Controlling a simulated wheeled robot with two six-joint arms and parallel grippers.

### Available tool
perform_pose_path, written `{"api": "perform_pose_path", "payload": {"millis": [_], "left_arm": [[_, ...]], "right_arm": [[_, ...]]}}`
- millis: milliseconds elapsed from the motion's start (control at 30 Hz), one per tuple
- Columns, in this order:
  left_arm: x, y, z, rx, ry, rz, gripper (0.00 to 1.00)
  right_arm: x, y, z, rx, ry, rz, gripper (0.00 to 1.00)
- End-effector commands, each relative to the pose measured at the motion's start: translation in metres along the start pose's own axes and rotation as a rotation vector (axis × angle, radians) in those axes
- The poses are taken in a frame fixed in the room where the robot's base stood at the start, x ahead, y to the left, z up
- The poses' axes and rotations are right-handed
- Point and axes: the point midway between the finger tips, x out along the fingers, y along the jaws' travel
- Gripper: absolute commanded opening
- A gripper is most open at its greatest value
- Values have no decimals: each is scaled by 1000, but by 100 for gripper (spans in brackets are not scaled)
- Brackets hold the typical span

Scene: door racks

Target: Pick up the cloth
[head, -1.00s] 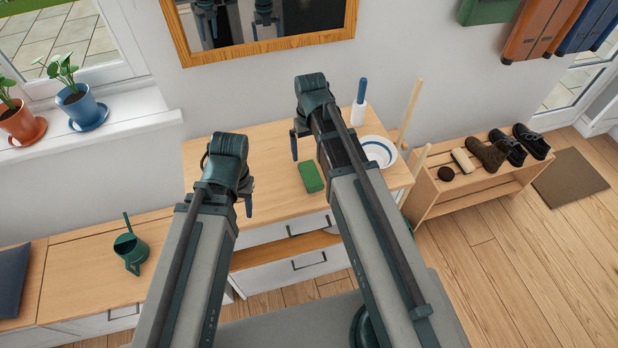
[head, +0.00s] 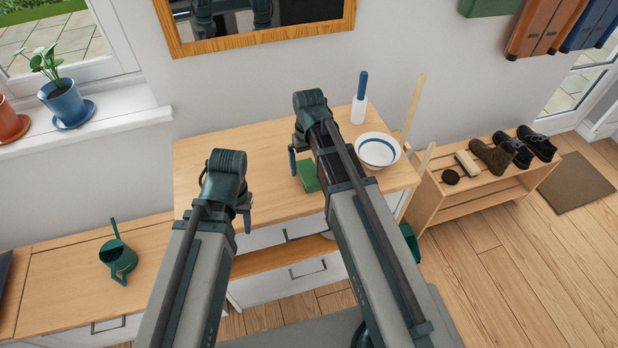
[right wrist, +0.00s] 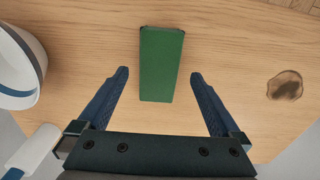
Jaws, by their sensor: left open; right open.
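The only cloth-like thing I see is a green oblong block (head: 308,178), perhaps the folded cloth, lying flat on the wooden cabinet top. In the head view my right arm partly covers it. In the right wrist view the whole green block (right wrist: 161,64) shows, with its near part between the spread blue fingers of my right gripper (right wrist: 159,74). Neither finger touches it; the height above it is hard to tell. In the head view the right gripper (head: 300,158) is mostly hidden by its own arm. My left gripper (head: 224,196) is open and empty over the cabinet's left part.
A brown stain (right wrist: 285,84) marks the cabinet top. A green watering can (head: 118,258) stands on the lower bench at left. A drawer (head: 285,268) is partly open.

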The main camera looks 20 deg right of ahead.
Motion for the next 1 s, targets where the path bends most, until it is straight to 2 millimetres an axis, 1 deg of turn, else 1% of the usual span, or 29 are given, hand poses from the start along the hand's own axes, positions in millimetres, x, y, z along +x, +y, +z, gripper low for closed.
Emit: {"api": "perform_pose_path", "payload": {"millis": [33,233,333,567,700,767,800,967,1000], "left_arm": [[12,1,-1,0,0,0,50],[36,4,-2,0,0,0,50],[40,4,-2,0,0,0,50],[38,4,-2,0,0,0,50],[38,4,-2,0,0,0,50],[38,4,-2,0,0,0,50],[38,4,-2,0,0,0,50],[38,4,-2,0,0,0,50],[38,4,-2,0,0,0,50]], "right_arm": [[12,1,-1,0,0,0,100],[37,1,-2,0,0,0,100],[40,1,-2,0,0,0,100],[38,1,-2,0,0,0,100],[38,1,-2,0,0,0,75],[38,1,-2,0,0,0,64],[38,1,-2,0,0,0,57],[38,1,-2,0,0,0,28],[38,1,-2,0,0,0,21]]}}
